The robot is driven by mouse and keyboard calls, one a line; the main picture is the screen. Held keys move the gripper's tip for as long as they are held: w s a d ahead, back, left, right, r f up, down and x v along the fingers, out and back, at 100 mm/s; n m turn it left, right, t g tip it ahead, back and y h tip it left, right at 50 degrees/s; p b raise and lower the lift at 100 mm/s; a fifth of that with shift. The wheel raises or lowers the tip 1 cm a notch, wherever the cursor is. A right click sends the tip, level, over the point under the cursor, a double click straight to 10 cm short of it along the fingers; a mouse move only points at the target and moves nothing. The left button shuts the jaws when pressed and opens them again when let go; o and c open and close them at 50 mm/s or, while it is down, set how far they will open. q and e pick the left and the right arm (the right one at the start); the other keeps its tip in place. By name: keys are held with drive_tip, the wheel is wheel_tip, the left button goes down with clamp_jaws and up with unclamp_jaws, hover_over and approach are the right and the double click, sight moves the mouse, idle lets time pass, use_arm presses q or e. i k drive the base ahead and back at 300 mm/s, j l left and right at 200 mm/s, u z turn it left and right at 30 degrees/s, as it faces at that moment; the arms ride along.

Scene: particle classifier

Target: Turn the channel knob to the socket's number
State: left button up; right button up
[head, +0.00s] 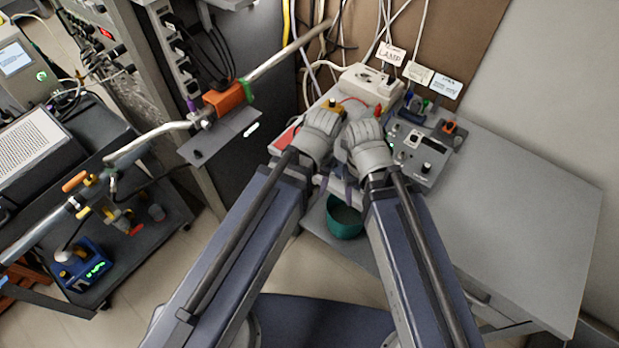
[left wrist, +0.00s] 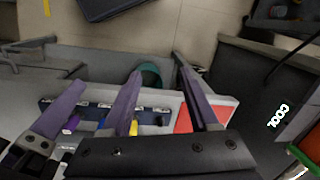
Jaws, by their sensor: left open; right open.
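A grey control box (head: 431,156) with small dark knobs sits on the bench just right of my right gripper. A black knob (head: 426,168) shows on its face; its pointer and markings are too small to read. A white socket block (head: 365,83) stands behind my grippers, with a sign reading LAMP (head: 391,54) above it; I can read no socket number. My right gripper (head: 349,188) is open beside my left one, its fingers partly hidden by the wrist. My left gripper (head: 323,186) is open and empty; its purple fingers show in the left wrist view (left wrist: 160,70).
A grey bench (head: 530,210) is clear on the right. More signs (head: 447,87) stand at the back. An orange clamp on a metal rod (head: 228,98) and a cart with tools (head: 130,250) are at the left.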

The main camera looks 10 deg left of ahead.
sight(111, 55)
drive_tip(key=u, duration=1.5)
drive_tip(key=i+j+z, duration=0.2)
drive_tip(key=j+z, duration=0.15)
